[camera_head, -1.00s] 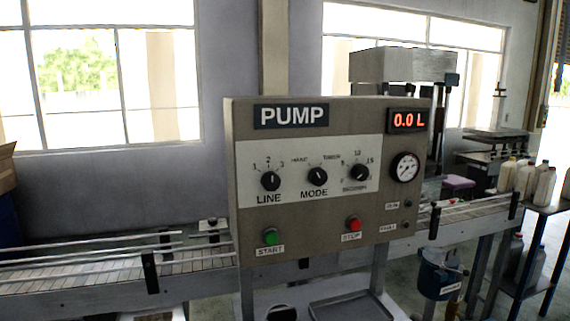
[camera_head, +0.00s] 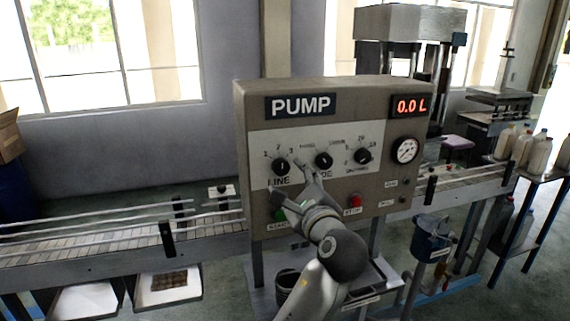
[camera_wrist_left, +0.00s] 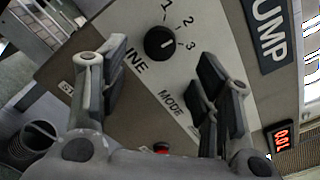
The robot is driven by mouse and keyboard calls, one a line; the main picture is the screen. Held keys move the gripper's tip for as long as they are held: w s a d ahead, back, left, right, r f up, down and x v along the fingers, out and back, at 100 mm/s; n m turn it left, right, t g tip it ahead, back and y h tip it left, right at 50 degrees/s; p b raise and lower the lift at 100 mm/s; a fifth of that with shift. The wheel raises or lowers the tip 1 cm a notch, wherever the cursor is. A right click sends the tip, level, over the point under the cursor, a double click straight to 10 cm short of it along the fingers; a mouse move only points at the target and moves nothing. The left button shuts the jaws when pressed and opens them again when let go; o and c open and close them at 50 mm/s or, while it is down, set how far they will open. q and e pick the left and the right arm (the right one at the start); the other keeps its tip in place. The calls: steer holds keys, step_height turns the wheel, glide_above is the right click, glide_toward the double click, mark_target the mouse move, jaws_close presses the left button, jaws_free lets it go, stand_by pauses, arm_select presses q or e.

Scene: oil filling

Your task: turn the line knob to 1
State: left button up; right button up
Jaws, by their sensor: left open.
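The pump panel (camera_head: 335,190) stands upright ahead with a row of black knobs. The line knob (camera_head: 281,167) is the leftmost one, with the numbers 1, 2 and 3 around its top. In the left wrist view the line knob (camera_wrist_left: 159,43) lies ahead of the fingers, and a small light mark on it faces the 2 and 3 side; its exact setting is hard to tell. My left gripper (camera_head: 293,185) is open and empty, just in front of the panel below the line knob. The wrist view shows its fingers (camera_wrist_left: 165,70) wide apart, not touching the knob. My right gripper is not in view.
The mode knob (camera_head: 324,160) is close beside the gripper's right finger. The green start button (camera_head: 280,215) is partly hidden by my gripper, and the red stop button (camera_head: 355,200) is to the right. A conveyor (camera_head: 90,247) runs behind the panel.

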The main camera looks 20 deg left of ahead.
mark_target(283, 170)
arm_select(q)
steer(key=p+x, duration=0.2)
steer(key=x, duration=0.3)
steer(key=shift+w+a+r, duration=0.15)
steer(key=shift+w+a, duration=0.05)
steer(key=shift+a, duration=0.1)
steer(key=shift+w+a, duration=0.2)
steer(key=shift+w, duration=0.25)
steer(key=shift+f, duration=0.2)
steer(key=shift+s, duration=0.1)
steer(key=c, duration=1)
steer(key=shift+c, duration=0.2)
